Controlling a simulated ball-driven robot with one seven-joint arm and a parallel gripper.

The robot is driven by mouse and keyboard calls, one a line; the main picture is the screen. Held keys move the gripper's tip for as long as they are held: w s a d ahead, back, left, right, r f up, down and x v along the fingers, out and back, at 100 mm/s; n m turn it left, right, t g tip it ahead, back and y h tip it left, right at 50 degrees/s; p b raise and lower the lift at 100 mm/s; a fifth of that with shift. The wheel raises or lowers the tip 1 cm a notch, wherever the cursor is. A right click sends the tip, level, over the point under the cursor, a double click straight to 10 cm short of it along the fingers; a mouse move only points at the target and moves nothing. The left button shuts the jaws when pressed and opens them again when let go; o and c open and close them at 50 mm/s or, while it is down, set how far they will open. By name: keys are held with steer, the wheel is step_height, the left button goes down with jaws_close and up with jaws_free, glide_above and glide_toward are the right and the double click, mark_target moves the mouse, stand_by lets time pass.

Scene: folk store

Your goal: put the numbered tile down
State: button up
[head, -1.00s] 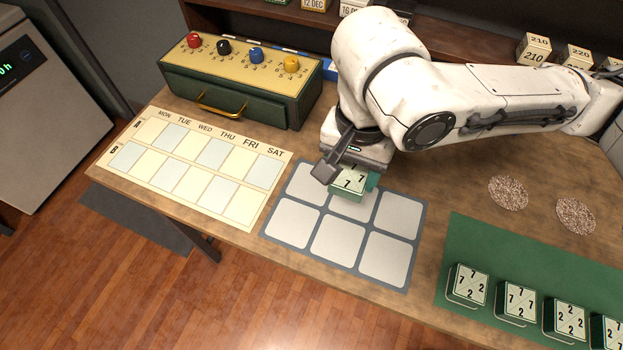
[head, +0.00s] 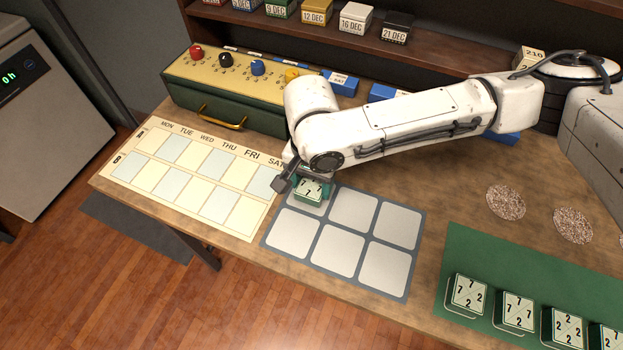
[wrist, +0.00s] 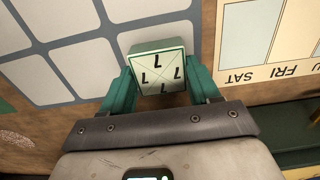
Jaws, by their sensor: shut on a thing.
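The numbered tile (head: 310,190) is a green block with a pale top face marked with 7s. My gripper (head: 308,183) is shut on it, with the tile between its green fingers. In the head view the tile is over the back left square of the grey mat with pale squares (head: 379,257). The wrist view shows the tile (wrist: 158,72) between both fingers, near the mat's corner (wrist: 75,55). I cannot tell whether its underside touches the mat.
A weekday chart (head: 190,172) lies left of the mat. A green box with coloured knobs (head: 225,105) stands behind it. Several numbered tiles (head: 468,291) sit in wire holders on a green mat (head: 480,248) at right. The other mat squares are empty.

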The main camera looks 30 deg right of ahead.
mark_target(311, 186)
steer(key=shift+f, duration=0.15)
steer(key=o, duration=1.2)
steer(key=shift+c, duration=0.2)
step_height(311, 186, up, 12)
steer(key=shift+r, duration=0.2)
